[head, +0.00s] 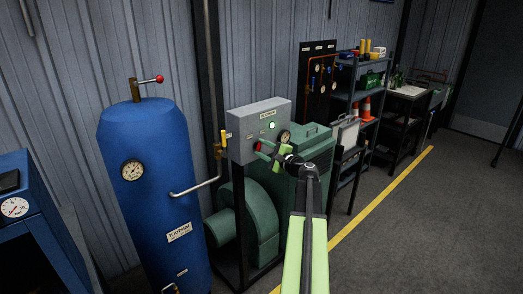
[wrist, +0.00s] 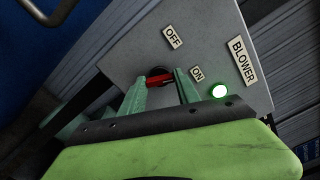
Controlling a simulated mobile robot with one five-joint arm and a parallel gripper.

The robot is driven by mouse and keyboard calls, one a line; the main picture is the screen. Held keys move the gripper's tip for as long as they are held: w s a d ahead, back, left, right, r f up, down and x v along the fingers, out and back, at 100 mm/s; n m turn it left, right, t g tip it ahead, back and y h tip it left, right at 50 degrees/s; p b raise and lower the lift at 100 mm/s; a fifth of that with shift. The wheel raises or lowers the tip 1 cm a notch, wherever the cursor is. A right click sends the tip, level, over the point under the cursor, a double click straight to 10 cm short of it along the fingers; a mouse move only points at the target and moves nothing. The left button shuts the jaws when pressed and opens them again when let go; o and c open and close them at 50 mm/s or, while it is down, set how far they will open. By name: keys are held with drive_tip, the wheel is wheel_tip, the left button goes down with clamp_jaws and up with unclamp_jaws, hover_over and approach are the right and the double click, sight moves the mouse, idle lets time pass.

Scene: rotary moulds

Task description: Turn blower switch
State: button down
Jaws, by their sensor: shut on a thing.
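The grey blower control box (head: 250,122) stands in front of the green blower (head: 262,215). In the wrist view the box's face (wrist: 145,35) carries an OFF label (wrist: 173,37), an ON label (wrist: 197,73) and a BLOWER label (wrist: 242,60). The red blower switch (wrist: 159,80) sits between my gripper's two green fingers. My gripper (wrist: 161,88) is shut on the switch, and the fingers hide part of it. A green lamp (wrist: 219,92) near the ON label is lit; it also shows in the head view (head: 272,125). In the head view my gripper (head: 262,148) reaches the box front.
A tall blue tank (head: 150,190) with a gauge and a red-knobbed valve (head: 158,79) stands left of the box. A pipe joins it towards a yellow-handled valve (head: 223,139). The floor (head: 430,220) at right is clear.

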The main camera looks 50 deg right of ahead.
drive_tip(key=n, duration=1.2)
drive_tip(key=shift+d+r+n, duration=0.1)
drive_tip(key=shift+n, duration=0.2)
idle(0.4)
drive_tip(key=c, duration=0.9)
unclamp_jaws()
drive_tip(key=s, duration=0.5)
drive_tip(key=s+a, duration=0.1)
drive_tip(key=s, duration=1.1)
drive_tip(key=shift+s+a, duration=0.2)
